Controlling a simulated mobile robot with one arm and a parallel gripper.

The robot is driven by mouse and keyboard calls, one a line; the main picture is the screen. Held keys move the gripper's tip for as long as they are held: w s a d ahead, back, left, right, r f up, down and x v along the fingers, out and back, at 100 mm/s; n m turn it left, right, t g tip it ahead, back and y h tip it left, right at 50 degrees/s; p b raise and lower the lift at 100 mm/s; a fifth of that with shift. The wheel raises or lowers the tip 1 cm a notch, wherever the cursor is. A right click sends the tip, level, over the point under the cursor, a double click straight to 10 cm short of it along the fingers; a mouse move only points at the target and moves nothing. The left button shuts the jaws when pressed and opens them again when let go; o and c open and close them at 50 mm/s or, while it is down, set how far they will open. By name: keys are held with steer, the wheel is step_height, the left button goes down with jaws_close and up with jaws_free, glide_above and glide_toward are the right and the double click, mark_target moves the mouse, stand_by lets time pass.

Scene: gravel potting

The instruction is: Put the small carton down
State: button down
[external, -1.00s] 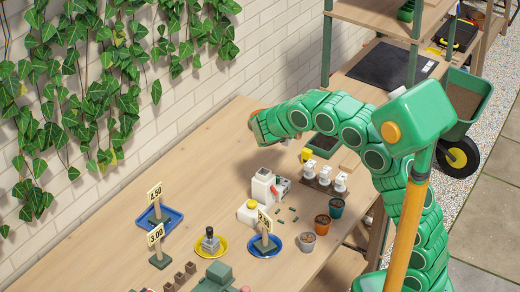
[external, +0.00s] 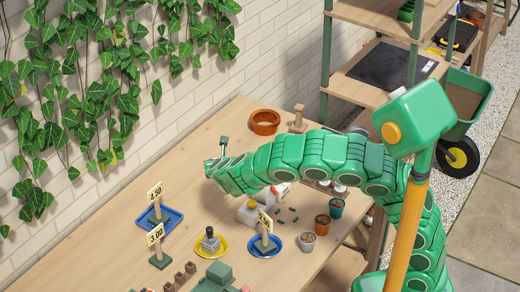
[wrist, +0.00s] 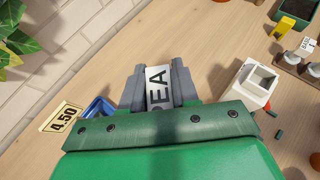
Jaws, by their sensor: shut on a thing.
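A white small carton (wrist: 158,88) with dark letters reading "PEA" shows in the wrist view. My gripper (wrist: 159,84) is shut on it, with one grey jaw on each side. Only its lettered face shows, and its underside is hidden, so I cannot tell how high it is above the table. In the external view my gripper (external: 212,167) is over the wooden table (external: 190,150), on the wall side and behind the blue tray. The carton cannot be made out there.
A blue tray (external: 173,217) with a 4.50 sign stands nearby, also in the wrist view (wrist: 98,106). An open white box (wrist: 259,78) is right of my gripper. A terracotta dish (external: 265,122) stands towards the back. Bare table lies around my gripper.

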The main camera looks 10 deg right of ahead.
step_height(320, 180, down, 17)
steer(key=shift+w+d+f, duration=0.15)
steer(key=shift+f, duration=0.05)
stand_by(0.7)
steer(key=shift+f, duration=0.1)
steer(key=c, duration=0.8)
jaws_free()
steer(key=shift+c, duration=0.2)
steer(key=shift+r, duration=0.2)
steer(key=v, duration=1.2)
